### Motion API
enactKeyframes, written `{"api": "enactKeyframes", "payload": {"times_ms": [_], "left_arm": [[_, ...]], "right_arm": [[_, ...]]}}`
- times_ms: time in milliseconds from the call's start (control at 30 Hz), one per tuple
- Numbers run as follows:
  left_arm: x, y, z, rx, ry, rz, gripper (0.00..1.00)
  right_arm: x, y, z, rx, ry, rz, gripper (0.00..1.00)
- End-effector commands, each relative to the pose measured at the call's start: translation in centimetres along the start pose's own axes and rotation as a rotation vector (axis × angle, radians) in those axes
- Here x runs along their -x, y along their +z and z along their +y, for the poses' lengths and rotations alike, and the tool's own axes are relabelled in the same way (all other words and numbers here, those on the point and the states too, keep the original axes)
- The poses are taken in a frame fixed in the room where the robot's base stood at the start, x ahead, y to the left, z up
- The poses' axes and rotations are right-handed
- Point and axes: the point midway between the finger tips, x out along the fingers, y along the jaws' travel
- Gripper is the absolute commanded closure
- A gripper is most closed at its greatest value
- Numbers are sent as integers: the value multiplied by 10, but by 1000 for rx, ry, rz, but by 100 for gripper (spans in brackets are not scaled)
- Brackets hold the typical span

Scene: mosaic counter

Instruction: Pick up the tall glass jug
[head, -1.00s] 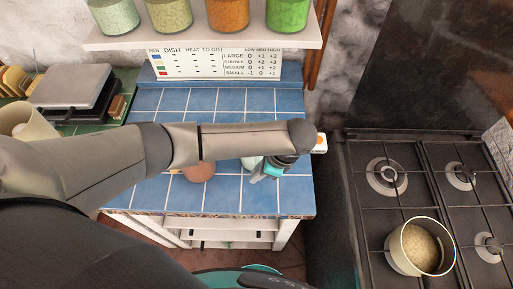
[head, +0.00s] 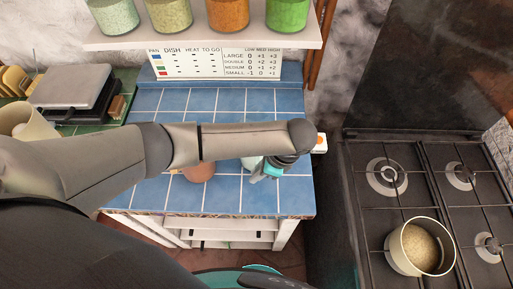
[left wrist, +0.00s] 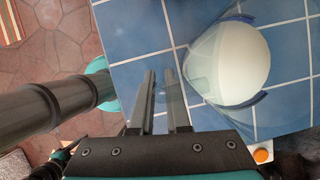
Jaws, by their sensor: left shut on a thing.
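The tall glass jug shows in the left wrist view as a clear rounded vessel with a white round inside (left wrist: 240,65), on the blue tiles. In the head view only a pale bit of it (head: 249,162) shows beneath my left forearm. My left gripper (head: 259,177) is low over the right part of the tiled counter, beside the jug. In the left wrist view its two fingers (left wrist: 161,75) are close together at the jug's left side, shut on it. The clear glass makes the exact place of contact hard to see. My right gripper is not in view.
A terracotta-coloured round object (head: 199,173) stands left of the jug, partly under my arm. A stove (head: 375,215) with a pot (head: 397,262) is at right. A shelf with jars (head: 200,42) hangs above the counter (head: 190,100). The tiles behind my forearm are clear.

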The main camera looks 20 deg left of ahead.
Motion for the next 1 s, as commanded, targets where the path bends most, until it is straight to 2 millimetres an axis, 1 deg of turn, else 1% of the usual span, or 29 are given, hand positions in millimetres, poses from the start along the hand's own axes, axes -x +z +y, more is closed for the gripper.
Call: {"api": "enactKeyframes", "payload": {"times_ms": [733, 867, 1000], "left_arm": [[4, 0, -2, 2, -5, 2, 100], [10, 3, -2, 3, -5, 2, 100], [24, 10, -2, 4, -6, 2, 100]], "right_arm": [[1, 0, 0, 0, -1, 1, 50], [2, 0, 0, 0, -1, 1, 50], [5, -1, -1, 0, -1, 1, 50]]}}
